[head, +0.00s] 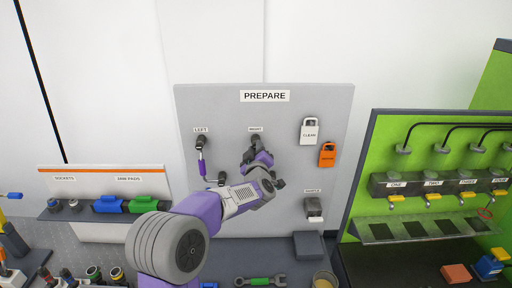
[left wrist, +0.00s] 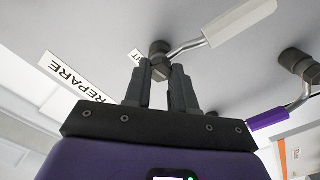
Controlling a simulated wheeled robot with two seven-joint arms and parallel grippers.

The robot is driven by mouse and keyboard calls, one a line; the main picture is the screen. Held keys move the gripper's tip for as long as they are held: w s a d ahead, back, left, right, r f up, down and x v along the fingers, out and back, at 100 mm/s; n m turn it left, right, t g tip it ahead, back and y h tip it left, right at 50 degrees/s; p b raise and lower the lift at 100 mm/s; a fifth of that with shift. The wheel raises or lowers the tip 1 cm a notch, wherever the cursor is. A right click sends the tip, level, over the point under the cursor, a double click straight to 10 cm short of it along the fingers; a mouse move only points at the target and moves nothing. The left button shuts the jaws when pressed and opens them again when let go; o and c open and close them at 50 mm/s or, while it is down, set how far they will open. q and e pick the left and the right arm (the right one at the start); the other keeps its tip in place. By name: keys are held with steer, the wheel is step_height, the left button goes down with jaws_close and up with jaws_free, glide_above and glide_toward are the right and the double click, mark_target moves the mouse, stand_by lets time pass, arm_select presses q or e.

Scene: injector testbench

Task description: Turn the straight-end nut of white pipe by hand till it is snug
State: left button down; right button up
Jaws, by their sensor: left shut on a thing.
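In the left wrist view, the white pipe (left wrist: 240,22) has a bare metal end that bends into a dark fitting on the grey panel. The straight-end nut (left wrist: 160,70) sits at that fitting, between the fingertips of my left gripper (left wrist: 161,76). My left gripper is shut on the nut. In the head view, my left gripper (head: 253,155) is at the fitting under the RIGHT label (head: 255,129), and my arm hides the white pipe. My right gripper is not in view.
A purple pipe (head: 202,168) hangs under the LEFT label on the PREPARE panel (head: 228,112). White CLEAN (head: 310,133) and orange (head: 327,157) tags hang at right. A green test bench (head: 380,150) stands farther right. A wrench (head: 262,281) lies below.

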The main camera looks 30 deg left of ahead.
arm_select(q)
steer(key=shift+f+m+p, duration=0.1)
steer(key=shift+m+p, duration=0.35)
steer(key=shift+m, duration=0.75)
steer(key=shift+f, duration=0.1)
steer(key=c, duration=0.9)
jaws_free()
steer(key=shift+s+d, duration=0.1)
steer(key=shift+s, duration=0.05)
steer(key=b+v, duration=0.2)
steer(key=v, duration=0.5)
steer(key=shift+s+d, duration=0.1)
steer(key=shift+s, duration=0.1)
